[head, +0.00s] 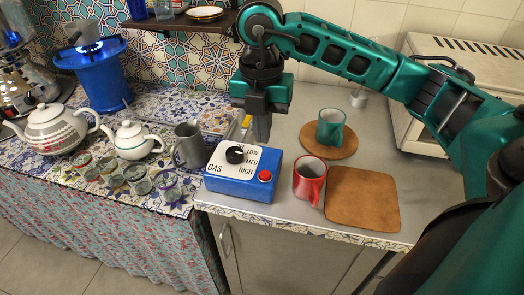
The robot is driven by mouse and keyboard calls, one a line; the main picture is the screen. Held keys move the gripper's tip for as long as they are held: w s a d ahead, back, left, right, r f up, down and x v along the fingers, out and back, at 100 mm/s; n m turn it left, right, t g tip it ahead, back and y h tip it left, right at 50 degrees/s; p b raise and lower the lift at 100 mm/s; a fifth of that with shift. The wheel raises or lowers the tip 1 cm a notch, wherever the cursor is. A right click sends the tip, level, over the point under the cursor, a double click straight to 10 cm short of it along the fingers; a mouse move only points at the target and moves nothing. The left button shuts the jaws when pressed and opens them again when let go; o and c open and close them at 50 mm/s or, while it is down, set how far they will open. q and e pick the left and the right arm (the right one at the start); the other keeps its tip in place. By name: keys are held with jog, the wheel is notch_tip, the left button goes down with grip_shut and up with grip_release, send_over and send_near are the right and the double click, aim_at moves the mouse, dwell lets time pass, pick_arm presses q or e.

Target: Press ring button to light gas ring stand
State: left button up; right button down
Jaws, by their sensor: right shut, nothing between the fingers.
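A blue control box (225,190) stands on the grey counter. Its sloping white face carries a black knob (235,155) and the words GAS, LOW, MED and HIGH. A red button (265,175) sits on its right side. The blue gas ring stand (103,85) is at the upper left, with a bluish glow like a flame (88,47) on top. My right gripper (260,132) is shut and empty, pointing down just behind the box's back edge. I cannot tell whether it touches the box. My left gripper is not in view.
A red mug (309,178) stands right of the box, beside a brown square mat (362,200). A green mug (330,125) stands on a round mat (340,150). A grey metal mug (188,145), two teapots (55,128) and several small glasses crowd the tiled counter at left.

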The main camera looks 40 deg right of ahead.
jog(key=shift+r, duration=1.95)
jog(key=shift+a, duration=0.1)
